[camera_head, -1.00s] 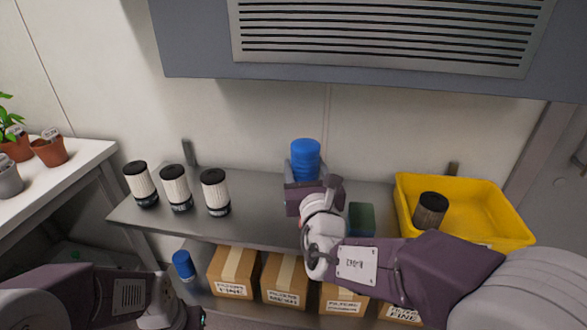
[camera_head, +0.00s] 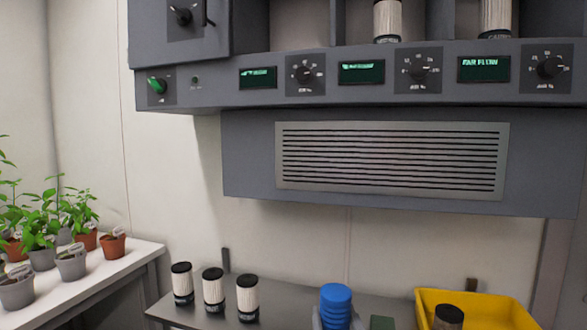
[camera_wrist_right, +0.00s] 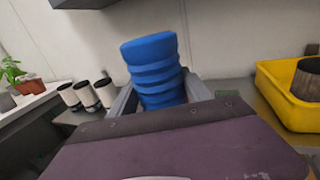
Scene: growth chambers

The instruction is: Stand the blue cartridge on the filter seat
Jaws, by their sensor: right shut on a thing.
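The blue cartridge (camera_head: 336,303) is a ribbed blue cylinder at the bottom of the head view, over the grey shelf. My right gripper (camera_head: 336,321) is shut on it, its fingers on either side and mostly cut off by the frame edge. In the right wrist view the blue cartridge (camera_wrist_right: 157,72) stands nearly upright, slightly tilted in the picture, between the two grey fingers of the right gripper (camera_wrist_right: 160,97). Its lower end is hidden by the gripper body. I cannot identify the filter seat for certain. My left gripper is out of view.
White filters with black caps (camera_head: 214,292) stand on the shelf at left. A yellow bin (camera_head: 485,304) with a dark filter (camera_head: 448,317) is at right. Above are a vented grey panel (camera_head: 390,160), a control panel (camera_head: 330,75) and bays, two showing pale filters (camera_head: 388,20).

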